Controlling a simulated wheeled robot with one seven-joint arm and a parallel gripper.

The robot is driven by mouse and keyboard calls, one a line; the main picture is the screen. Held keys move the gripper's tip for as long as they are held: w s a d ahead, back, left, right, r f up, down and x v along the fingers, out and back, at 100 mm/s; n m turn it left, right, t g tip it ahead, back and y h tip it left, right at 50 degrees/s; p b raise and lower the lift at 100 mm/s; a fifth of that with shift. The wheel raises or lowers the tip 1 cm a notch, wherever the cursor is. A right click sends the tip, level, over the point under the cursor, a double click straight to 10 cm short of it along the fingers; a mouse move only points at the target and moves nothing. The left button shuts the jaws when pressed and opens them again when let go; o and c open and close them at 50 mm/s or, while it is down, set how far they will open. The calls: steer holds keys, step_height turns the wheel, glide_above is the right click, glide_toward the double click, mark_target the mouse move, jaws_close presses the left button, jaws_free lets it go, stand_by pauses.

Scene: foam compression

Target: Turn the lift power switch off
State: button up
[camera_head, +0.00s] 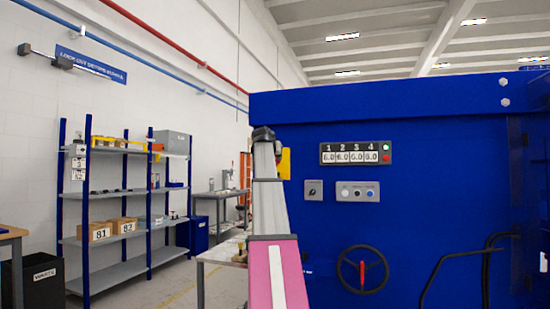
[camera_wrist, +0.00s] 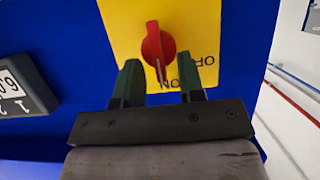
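The lift power switch is a red rotary knob (camera_wrist: 155,46) on a yellow plate (camera_wrist: 205,20) in the wrist view. My gripper (camera_wrist: 159,63) is open, with one green fingertip on each side of the knob's lower end. I cannot tell whether either finger touches the knob. In the head view the yellow plate (camera_head: 284,163) shows at the left edge of the blue machine, partly behind my arm; the knob is hidden there.
Shelves with boxes (camera_head: 125,198) and a workbench (camera_head: 222,252) stand to the left.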

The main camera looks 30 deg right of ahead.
jaws_close()
steer(key=shift+w+a, duration=0.1)
steer(key=n, duration=0.1)
steer(key=n+g+h, duration=0.1)
steer(key=n, duration=0.1)
steer(key=shift+w+a+f, duration=0.1)
steer(key=shift+w+a, duration=0.1)
steer(key=shift+w, duration=0.05)
steer(key=shift+w+a+f+n+g+h, duration=0.15)
steer(key=shift+f+n+g+h, duration=0.2)
steer(key=shift+n+h, duration=1)
steer(key=shift+w+a+f+n+g+h, duration=0.15)
steer(key=shift+f+n+g+h, duration=0.35)
steer(key=shift+n, duration=1.6)
steer(key=shift+w+a+f+n+g+h, duration=0.2)
steer(key=shift+n+h, duration=0.85)
steer(key=shift+n, duration=0.7)
steer(key=shift+d, duration=0.1)
